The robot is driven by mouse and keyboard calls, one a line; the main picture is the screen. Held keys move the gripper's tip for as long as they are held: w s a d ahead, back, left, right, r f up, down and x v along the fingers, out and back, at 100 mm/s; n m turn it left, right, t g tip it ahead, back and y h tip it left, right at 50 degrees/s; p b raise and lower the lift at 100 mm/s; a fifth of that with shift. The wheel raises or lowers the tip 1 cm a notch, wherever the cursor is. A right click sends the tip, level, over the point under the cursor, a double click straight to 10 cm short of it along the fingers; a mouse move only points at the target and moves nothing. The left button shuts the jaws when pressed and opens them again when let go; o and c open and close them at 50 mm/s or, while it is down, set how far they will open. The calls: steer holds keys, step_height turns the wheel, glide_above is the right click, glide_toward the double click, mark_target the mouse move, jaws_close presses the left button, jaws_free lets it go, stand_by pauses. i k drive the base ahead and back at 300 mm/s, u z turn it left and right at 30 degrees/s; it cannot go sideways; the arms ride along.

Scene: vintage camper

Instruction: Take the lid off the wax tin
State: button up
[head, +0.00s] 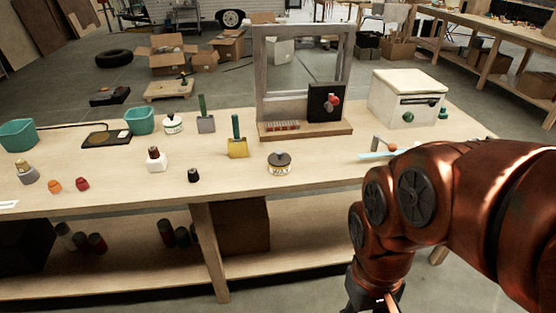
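A small round pale tin (279,168) with a dark knobbed lid (279,158) stands upright near the front edge of the workbench, around the middle of the picture. A similar pale round tin (172,127) with a dark lid stands further back to the left. The labels are too small to read, so I cannot tell which is the wax tin. Both lids sit on their tins. My gripper (374,298) is at the bottom edge, in front of the bench, right of and apart from the nearer tin. Its fingers are cut off by the frame.
Two brushes or scrapers (237,148), a white bottle (156,160) and a small black jar (193,175) stand left of the nearer tin. Behind it is a wooden frame stand (305,129). A white box (405,95) stands back right. A lower shelf (285,255) runs under the bench.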

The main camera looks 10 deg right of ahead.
mark_target(279, 158)
steer(key=z, duration=1.55)
steer(key=i, duration=2.1)
steer(key=u, duration=4.6)
